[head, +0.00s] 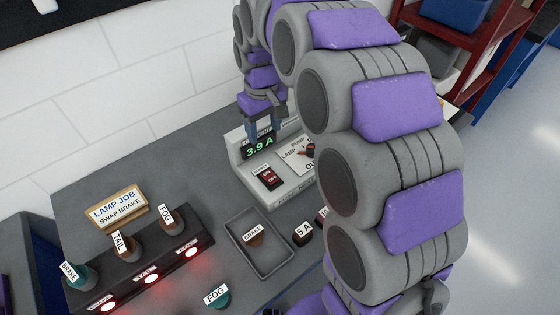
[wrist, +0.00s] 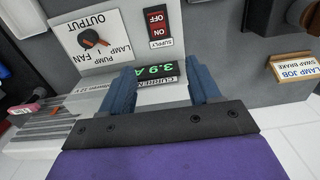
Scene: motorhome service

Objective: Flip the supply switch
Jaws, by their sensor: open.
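The supply switch (head: 269,178) is a small dark and red rocker marked ON and OFF, on the sloped face of a light grey console (head: 246,166). In the wrist view the switch (wrist: 159,24) appears upside down, beyond the fingertips, with a SUPPLY label beside it. I cannot tell which way it is tipped. My gripper (wrist: 162,76) is open and empty, with its two blue fingers on either side of the green current display reading 3.9 A (wrist: 157,69). In the head view my gripper (head: 265,128) is by the console's back edge, behind the display, apart from the switch.
An output selector knob (wrist: 94,41) sits beside the switch. A grey tray (head: 237,242) holds a brake-labelled part. A dark lamp bar (head: 130,268) has red lights lit. A lamp job sign (head: 117,207) stands behind it. My arm hides the console's right part.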

